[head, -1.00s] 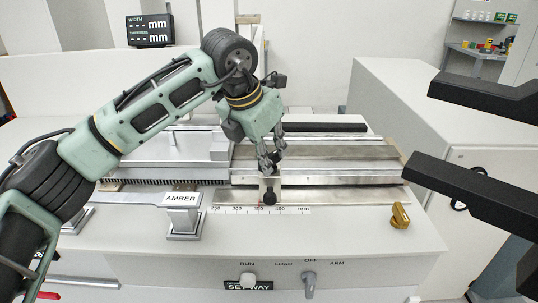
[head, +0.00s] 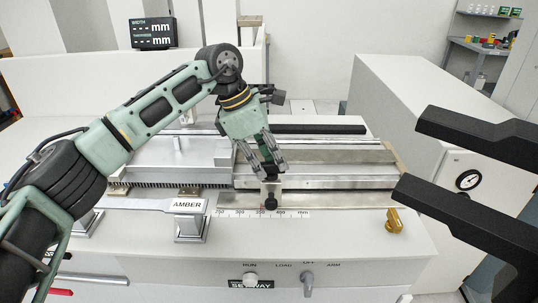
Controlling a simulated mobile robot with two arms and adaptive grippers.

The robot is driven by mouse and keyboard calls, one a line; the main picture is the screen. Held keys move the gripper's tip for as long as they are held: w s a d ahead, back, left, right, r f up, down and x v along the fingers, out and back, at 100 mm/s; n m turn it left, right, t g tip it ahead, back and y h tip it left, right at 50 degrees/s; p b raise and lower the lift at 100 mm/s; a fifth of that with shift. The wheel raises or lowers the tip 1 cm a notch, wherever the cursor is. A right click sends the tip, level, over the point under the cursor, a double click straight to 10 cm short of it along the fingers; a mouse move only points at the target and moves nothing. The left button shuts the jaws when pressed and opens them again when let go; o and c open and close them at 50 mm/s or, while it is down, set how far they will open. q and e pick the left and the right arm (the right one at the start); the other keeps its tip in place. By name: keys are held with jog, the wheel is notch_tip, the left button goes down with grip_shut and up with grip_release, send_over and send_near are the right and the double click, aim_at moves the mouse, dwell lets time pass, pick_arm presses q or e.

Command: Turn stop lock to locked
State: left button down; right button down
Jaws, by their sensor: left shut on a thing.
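The stop (head: 270,189) is a small metal block on the front rail, with a round black knob (head: 271,203) on its front face, above a millimetre scale (head: 262,213). I take this knob to be the stop lock; its lock marking is too small to read. My left gripper (head: 273,174) points down at the stop from above, its fingers shut at the block's upper part, just above the knob. The fingers partly hide what they hold.
A post with an AMBER label (head: 189,226) stands left of the stop. A brass knob (head: 395,221) sits to the right. Front switches, a white one (head: 250,279) and a grey one (head: 308,282), are below.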

pick_arm(q)
jog(key=shift+w+r+m, duration=0.1)
jog(key=shift+r+m, duration=0.05)
jog(key=shift+m, duration=0.25)
jog(key=c, duration=1.8)
grip_release()
jog(key=shift+o, duration=0.2)
jog(key=v, duration=1.2)
jog(key=shift+w+a, duration=0.1)
